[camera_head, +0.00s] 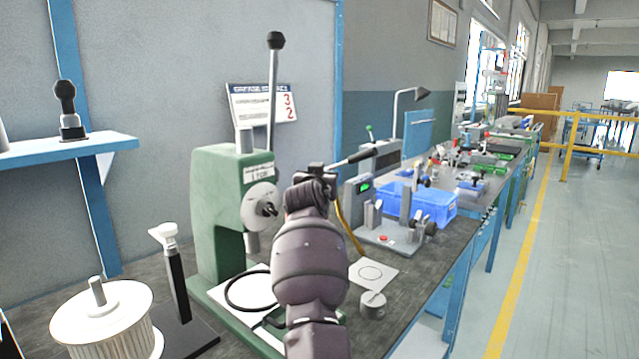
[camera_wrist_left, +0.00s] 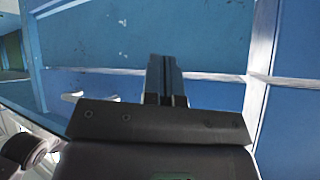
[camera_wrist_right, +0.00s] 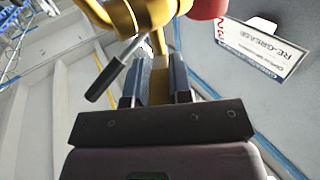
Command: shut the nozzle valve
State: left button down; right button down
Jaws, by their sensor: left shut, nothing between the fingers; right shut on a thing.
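In the right wrist view a brass-yellow fitting (camera_wrist_right: 148,14) crosses the top. A lever with a metal stem and dark grip (camera_wrist_right: 107,78) slants down-left from it, left of the fingers. I take this for the nozzle valve; its full shape is cut off. My right gripper (camera_wrist_right: 157,72) is shut on a brass-coloured part below the fitting. In the head view my right gripper (camera_head: 318,178) is seen from behind above the bench, and its grasp is mostly hidden. My left gripper (camera_wrist_left: 165,72) is shut and empty before a blue surface; the head view does not show it.
A green press (camera_head: 215,205) with a tall lever stands left of my right gripper. A blue bin (camera_head: 440,208) and a grey fixture stand to the right. A white ribbed drum (camera_head: 105,325) is at the lower left. The walkway (camera_head: 510,265) at right is clear.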

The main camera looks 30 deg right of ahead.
jog(key=shift+r, duration=0.4)
jog(key=c, duration=1.1)
grip_release()
jog(key=shift+f, duration=0.1)
jog(key=shift+o, duration=0.4)
jog(key=shift+f, duration=0.25)
